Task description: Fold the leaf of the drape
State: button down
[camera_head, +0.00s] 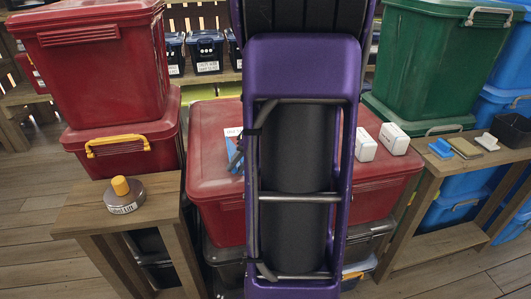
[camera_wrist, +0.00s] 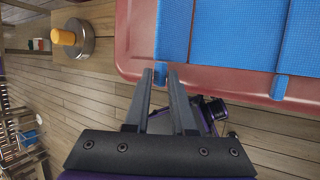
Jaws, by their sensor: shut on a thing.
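The blue drape (camera_wrist: 230,35) lies on a red bin lid (camera_wrist: 137,45) in the wrist view, with seams dividing it into panels. One blue tab hangs at the lid's near edge on the right (camera_wrist: 279,87). Another blue tab (camera_wrist: 160,72) sits between the fingertips of my gripper (camera_wrist: 161,78), at the lid's edge. My gripper is shut on this tab. In the head view my purple arm hides most of the drape and the gripper; only a small blue piece (camera_head: 233,163) shows left of the arm.
A round weight with a yellow knob (camera_head: 125,195) stands on a wooden stand at left. Two white blocks (camera_head: 366,144) lie on the red lid (camera_head: 212,185), right of my arm. A stacked red bin (camera_head: 95,65) and green bin (camera_head: 430,60) flank it. Wooden floor lies in front.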

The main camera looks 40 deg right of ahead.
dwell(0.3)
jog(key=shift+a, duration=0.15)
jog(key=shift+w+a+g+h, duration=0.2)
jog(key=shift+g+h, duration=0.1)
jog(key=shift+h, duration=0.1)
jog(key=shift+a+f+g+h, duration=0.15)
jog(key=shift+g+h, duration=0.15)
jog(key=shift+h, duration=0.2)
jog(key=shift+w, duration=0.1)
jog(key=shift+w+a+f+n+g+h, duration=0.25)
jog(key=shift+a+n+g+h, duration=0.2)
jog(key=shift+h, duration=0.25)
jog(key=shift+d, duration=0.1)
